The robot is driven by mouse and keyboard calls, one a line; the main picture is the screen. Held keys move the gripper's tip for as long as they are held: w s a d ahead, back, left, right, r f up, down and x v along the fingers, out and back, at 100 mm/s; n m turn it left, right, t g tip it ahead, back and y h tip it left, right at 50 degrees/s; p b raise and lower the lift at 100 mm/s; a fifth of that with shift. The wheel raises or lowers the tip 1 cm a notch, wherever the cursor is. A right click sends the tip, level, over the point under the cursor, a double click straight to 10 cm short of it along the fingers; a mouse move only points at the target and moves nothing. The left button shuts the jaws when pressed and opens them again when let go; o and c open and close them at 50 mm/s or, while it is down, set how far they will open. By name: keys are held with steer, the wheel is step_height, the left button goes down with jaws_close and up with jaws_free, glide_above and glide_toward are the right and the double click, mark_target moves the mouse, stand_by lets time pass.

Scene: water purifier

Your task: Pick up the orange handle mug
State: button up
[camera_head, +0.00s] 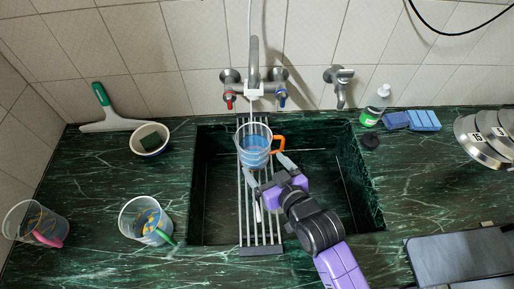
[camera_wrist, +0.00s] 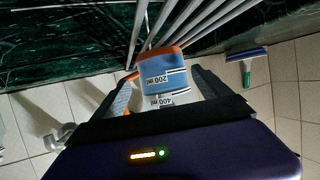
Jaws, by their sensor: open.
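The orange handle mug (camera_head: 255,152) is a clear measuring mug with a blue band and an orange handle (camera_head: 278,144) on its right side. It appears to stand on the slatted metal rack across the sink, below the tap. My gripper (camera_head: 267,168) is open, just in front of the mug, with one finger reaching close to the handle. In the wrist view, the mug (camera_wrist: 163,76) shows between my two spread fingers (camera_wrist: 163,92), with its "200 ml" and "400" marks visible.
The rack (camera_head: 262,250) spans the dark green sink (camera_head: 345,195). The tap (camera_head: 254,65) rises behind the mug. Mugs with a green handle (camera_head: 146,220) and pink handle (camera_head: 37,224), a bowl (camera_head: 149,139) and a squeegee (camera_head: 110,122) are left; a soap bottle (camera_head: 374,107) is right.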

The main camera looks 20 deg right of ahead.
mark_target(249, 147)
steer(key=shift+p+x, duration=0.55)
steer(key=shift+x, duration=2.95)
steer(key=shift+a, duration=0.1)
steer(key=shift+c, duration=0.5)
steer(key=c, duration=1.4)
steer(key=shift+r, duration=0.1)
steer(key=shift+c, duration=1.1)
steer(key=shift+r, duration=0.1)
